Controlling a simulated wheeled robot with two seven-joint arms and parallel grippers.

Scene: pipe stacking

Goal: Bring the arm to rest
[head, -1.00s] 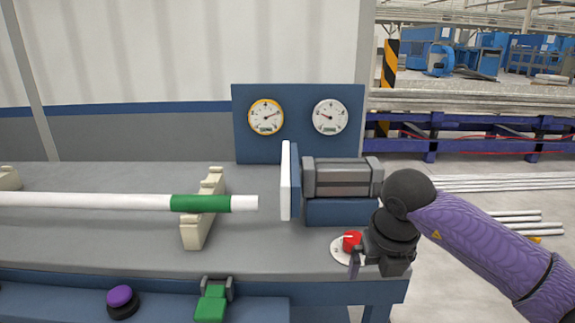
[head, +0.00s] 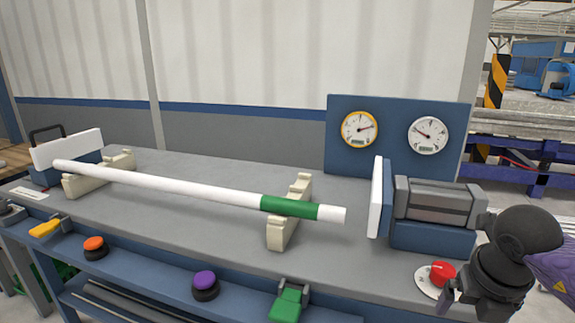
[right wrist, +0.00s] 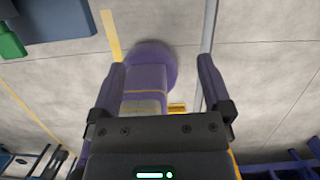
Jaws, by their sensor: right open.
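My right arm comes in at the lower right of the head view. Its gripper (head: 452,293) hangs at the bench's front right corner, close beside the red knob (head: 442,273), with nothing visible in it. The right wrist view shows its two fingers (right wrist: 162,68) wide apart and empty, with the floor and part of my own purple body beyond. A white pipe with a green band (head: 200,189) lies across two cream supports, a left one (head: 82,184) and a right one (head: 280,234). My left gripper is not in view.
The grey bench (head: 205,235) carries a clamp unit with a white plate (head: 376,197) right of the pipe's end, apart from it. Two gauges stand behind it. An orange button (head: 94,247), a purple button (head: 206,284) and a green lever (head: 287,304) line the front edge.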

